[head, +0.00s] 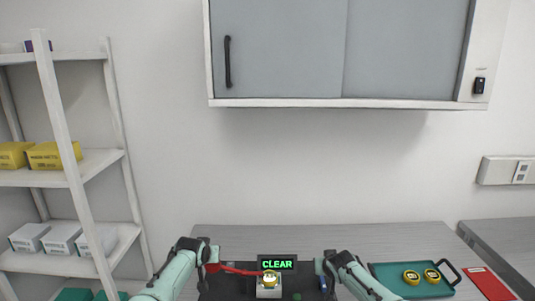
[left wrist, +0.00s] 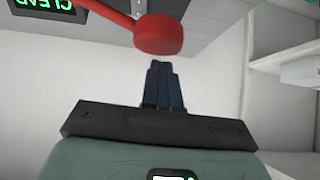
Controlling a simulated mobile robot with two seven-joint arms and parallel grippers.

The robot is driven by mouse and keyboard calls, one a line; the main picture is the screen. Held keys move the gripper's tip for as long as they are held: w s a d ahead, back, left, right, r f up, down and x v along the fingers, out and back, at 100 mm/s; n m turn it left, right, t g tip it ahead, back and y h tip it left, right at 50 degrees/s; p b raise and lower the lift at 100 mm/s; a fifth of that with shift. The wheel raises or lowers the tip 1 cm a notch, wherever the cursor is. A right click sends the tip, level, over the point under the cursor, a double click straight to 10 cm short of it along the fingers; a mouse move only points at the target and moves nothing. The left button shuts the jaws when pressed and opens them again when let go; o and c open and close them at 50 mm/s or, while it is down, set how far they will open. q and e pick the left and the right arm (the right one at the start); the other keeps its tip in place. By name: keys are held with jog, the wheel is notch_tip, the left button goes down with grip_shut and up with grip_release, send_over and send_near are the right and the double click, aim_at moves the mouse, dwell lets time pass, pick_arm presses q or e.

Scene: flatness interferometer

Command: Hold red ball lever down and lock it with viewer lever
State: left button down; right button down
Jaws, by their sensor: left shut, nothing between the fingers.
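The red ball lever (head: 240,270) runs left from the instrument's middle, its red ball end (head: 212,267) by my left gripper (head: 211,254). In the left wrist view, the red ball (left wrist: 158,34) is just beyond the tips of my left gripper (left wrist: 162,64), which is shut and empty; whether they touch is unclear. The instrument's display (head: 277,264) reads CLEAR in green. A gold round piece (head: 270,276) sits on a pale block in front of it. My right gripper (head: 327,262) is at the instrument's right side, its fingers too small to read. I cannot make out the viewer lever clearly.
A teal tray (head: 386,281) with two gold round pieces (head: 411,277) stands right of my right arm. A red flat item (head: 488,283) lies farther right. A shelf rack (head: 70,165) stands left, and a wall cabinet (head: 340,50) hangs above. The bench top (head: 320,235) behind the instrument is clear.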

aim_at(208, 271)
pick_arm(q)
jog(key=shift+f, duration=0.1)
dwell(0.4)
jog(key=shift+a+f, duration=0.15)
jog(key=shift+f, duration=3.25)
jog(key=shift+r, duration=0.1)
pick_arm(e)
jog(key=shift+a, duration=0.1)
jog(key=shift+s+a+f, duration=0.95)
jog(key=shift+a+f, duration=0.15)
jog(key=shift+f, duration=0.05)
